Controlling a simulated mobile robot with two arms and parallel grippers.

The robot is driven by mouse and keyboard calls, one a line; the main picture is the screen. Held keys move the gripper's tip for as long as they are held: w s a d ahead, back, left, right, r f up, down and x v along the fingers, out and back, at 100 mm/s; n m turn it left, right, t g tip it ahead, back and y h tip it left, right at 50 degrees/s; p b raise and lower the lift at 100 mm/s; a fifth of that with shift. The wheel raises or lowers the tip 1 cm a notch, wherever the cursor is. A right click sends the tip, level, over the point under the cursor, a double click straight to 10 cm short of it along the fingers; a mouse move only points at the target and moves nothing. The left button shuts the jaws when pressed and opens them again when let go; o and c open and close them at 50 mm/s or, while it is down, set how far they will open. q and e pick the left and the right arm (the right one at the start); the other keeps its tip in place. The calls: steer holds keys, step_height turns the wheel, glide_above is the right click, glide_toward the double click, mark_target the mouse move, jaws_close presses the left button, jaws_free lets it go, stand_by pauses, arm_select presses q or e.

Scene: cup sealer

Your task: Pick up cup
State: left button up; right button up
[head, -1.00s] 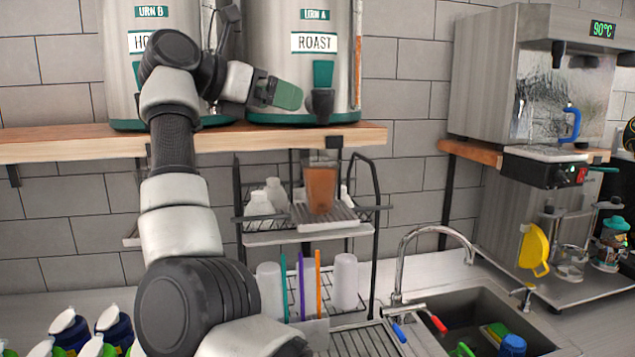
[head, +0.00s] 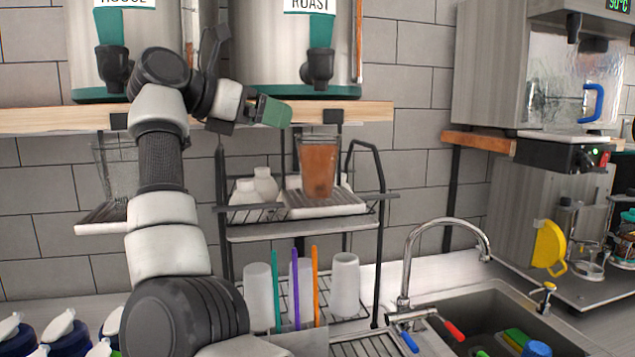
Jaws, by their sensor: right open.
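A clear cup filled with brown drink (head: 319,170) stands upright on a small drip tray (head: 325,210) on the upper level of the black rack, below the right urn's spigot. A clear, empty-looking cup (head: 115,165) stands on another tray at the left, partly hidden by my right arm. My right gripper (head: 275,111) with green fingertips is open, in front of the shelf edge, up and left of the filled cup and apart from it. The gap between its fingers is hard to see from here. My left gripper is out of view.
Two urns stand on the wooden shelf (head: 350,112) above the cups. The black rack (head: 375,235) has white bottles above and white cups below. A sink (head: 480,310) with a curved faucet (head: 440,225) is at the lower right. A steel machine (head: 490,70) stands at the right.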

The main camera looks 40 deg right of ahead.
mark_target(311, 134)
steer(key=f+p+x, duration=0.1)
steer(key=p+x, duration=0.2)
steer(key=x, duration=0.8)
steer(key=shift+w+a+r, duration=0.1)
steer(key=shift+a, duration=0.2)
steer(key=shift+c, duration=1.9)
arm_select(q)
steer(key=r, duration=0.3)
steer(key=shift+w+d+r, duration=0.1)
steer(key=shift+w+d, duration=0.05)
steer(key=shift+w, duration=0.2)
arm_select(e)
steer(key=c, duration=0.9)
steer(key=shift+r, duration=0.1)
